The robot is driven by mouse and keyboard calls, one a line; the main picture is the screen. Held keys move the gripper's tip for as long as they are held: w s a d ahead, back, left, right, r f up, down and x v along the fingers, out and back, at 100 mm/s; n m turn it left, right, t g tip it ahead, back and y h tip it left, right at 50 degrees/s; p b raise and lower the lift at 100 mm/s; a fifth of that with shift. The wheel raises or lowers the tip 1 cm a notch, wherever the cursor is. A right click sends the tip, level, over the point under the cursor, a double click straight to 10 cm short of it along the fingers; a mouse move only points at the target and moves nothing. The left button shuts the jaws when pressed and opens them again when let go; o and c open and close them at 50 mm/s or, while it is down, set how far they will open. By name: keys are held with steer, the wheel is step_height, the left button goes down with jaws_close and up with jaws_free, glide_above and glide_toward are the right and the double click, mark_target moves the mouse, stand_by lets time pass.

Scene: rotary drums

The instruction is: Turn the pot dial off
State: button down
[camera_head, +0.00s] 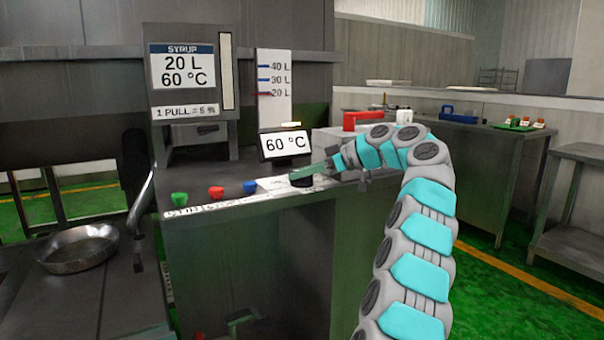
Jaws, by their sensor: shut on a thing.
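The pot dial (301,181) is a dark round knob on the front ledge of the metal counter, below a small display (284,145) reading 60 °C. My gripper (305,174) reaches in from the right and is shut on the dial. The fingers partly cover the dial, so its pointer and setting cannot be read. A white label strip (235,198) runs along the ledge around the dial; its print is too small to read.
Green (179,199), red (216,192) and blue (250,187) knobs sit left of the dial. A syrup panel (183,70) reads 20 L, 60 °C. A level gauge (273,85) stands behind the display. A metal pan (78,248) lies at left. A red object (362,119) is behind my arm.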

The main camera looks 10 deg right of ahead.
steer(key=shift+f, duration=0.1)
stand_by(0.3)
steer(key=c, duration=0.8)
jaws_free()
steer(key=shift+o, duration=0.2)
steer(key=shift+v, duration=3.85)
